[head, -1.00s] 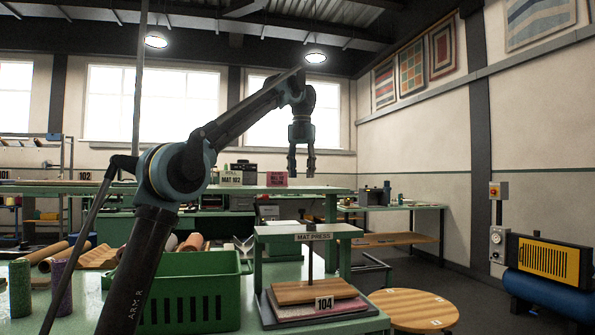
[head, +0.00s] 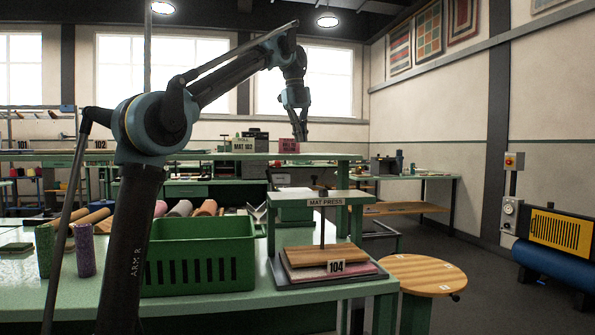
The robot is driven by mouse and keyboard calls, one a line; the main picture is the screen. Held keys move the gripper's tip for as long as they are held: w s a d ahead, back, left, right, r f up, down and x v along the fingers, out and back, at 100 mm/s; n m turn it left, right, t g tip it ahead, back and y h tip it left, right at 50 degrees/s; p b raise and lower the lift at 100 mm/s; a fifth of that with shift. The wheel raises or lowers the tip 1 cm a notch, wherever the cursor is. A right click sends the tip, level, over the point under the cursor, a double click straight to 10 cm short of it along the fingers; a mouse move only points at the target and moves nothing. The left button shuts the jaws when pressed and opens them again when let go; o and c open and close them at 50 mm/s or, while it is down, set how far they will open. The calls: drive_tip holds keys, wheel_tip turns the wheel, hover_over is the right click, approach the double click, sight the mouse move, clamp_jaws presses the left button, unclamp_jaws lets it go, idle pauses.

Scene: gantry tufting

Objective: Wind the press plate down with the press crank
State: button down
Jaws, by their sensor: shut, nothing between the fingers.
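The mat press (head: 340,197) stands on the green bench, with a "MAT PRESS" label on its top beam. A thin dark screw runs down to a wooden press plate (head: 325,255). The plate lies close above a pinkish mat (head: 345,271) on a dark base; whether they touch is not clear. A small dark piece (head: 315,181) shows above the beam and may be the press crank; its handle is hard to make out. My gripper (head: 300,138) points down with its fingers together and empty. It hangs above the press in the picture, apart from it.
A green crate (head: 200,263) stands left of the press, with several rolls (head: 180,209) behind it. Patterned cylinders (head: 85,250) stand at the far left. A round wooden stool (head: 425,273) is at the right. Open floor lies beyond it.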

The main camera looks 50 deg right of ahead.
drive_tip(key=w+a+f+n+g+h, duration=0.15)
drive_tip(key=w+a+n, duration=0.35)
drive_tip(key=n, duration=1.1)
drive_tip(key=x, duration=0.7)
drive_tip(key=s+x, duration=0.1)
drive_tip(key=x, duration=0.2)
drive_tip(key=shift+s+a+f, duration=0.1)
drive_tip(key=shift+a+f, duration=0.1)
drive_tip(key=shift+s+d, duration=0.75)
drive_tip(key=shift+d, duration=0.15)
drive_tip(key=shift+s+d+f, duration=0.15)
drive_tip(key=shift+s+d, duration=0.25)
drive_tip(key=shift+d, duration=0.1)
